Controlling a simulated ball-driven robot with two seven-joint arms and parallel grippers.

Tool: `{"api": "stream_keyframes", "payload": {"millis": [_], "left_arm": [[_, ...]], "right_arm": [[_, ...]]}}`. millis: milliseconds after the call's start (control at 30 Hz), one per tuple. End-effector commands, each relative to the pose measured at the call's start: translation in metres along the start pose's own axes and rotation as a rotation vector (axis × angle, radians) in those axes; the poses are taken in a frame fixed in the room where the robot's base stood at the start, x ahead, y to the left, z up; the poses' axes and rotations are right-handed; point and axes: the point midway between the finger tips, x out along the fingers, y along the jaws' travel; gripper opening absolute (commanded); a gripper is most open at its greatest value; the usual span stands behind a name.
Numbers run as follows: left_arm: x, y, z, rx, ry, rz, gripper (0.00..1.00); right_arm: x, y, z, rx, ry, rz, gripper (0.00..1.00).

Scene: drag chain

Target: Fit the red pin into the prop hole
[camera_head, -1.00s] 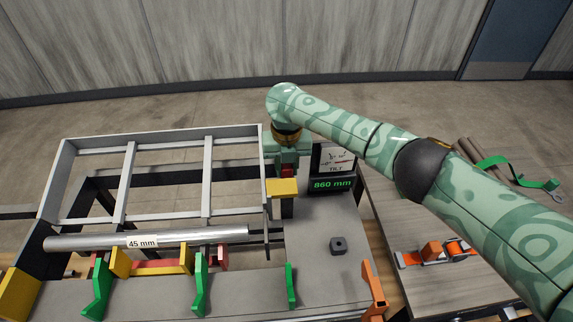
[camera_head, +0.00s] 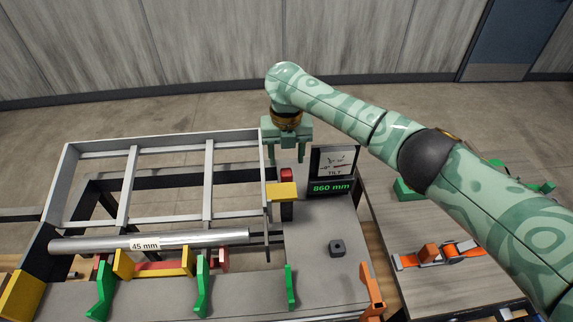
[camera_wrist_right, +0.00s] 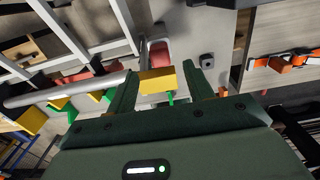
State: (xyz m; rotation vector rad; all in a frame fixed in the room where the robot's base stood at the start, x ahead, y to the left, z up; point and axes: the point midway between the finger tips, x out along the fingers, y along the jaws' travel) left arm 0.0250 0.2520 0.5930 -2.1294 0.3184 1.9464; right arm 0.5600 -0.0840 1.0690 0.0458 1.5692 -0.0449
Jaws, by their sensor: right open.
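The red pin (camera_head: 287,174) stands in the prop, beside the yellow block (camera_head: 283,191) at the right end of the grey frame. Its red top shows and its lower part is hidden, so I cannot tell how deep it sits. My right gripper (camera_head: 287,158) is open and empty just above and behind the red top, apart from it. In the right wrist view the red pin (camera_wrist_right: 158,53) shows beyond the yellow block (camera_wrist_right: 158,80), between the spread fingers. My left gripper is not in view.
A silver tube (camera_head: 190,239) marked 45 mm lies across green and yellow supports at the front. A display (camera_head: 333,172) reading 860 mm stands just right of the pin. A small dark block (camera_head: 337,248) sits on the grey plate. An orange clamp (camera_head: 437,254) lies on the right table.

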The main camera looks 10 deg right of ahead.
Motion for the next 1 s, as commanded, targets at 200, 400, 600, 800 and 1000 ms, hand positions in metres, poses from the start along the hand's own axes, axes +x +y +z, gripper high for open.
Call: {"api": "stream_keyframes", "payload": {"millis": [200,400,600,800,1000], "left_arm": [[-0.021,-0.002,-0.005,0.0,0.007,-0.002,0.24],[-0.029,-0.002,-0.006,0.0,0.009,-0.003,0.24],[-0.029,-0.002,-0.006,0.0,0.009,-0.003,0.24],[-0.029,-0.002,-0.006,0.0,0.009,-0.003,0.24],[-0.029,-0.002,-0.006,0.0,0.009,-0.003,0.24]], "right_arm": [[-0.062,0.0,0.0,-0.001,-0.003,0.001,0.52],[-0.09,0.0,0.0,0.0,0.0,0.0,0.52],[-0.097,0.0,0.0,-0.001,0.0,-0.001,0.52],[-0.096,0.0,0.0,-0.001,0.001,-0.001,0.52],[-0.096,0.0,0.0,-0.001,0.001,-0.001,0.52]]}}
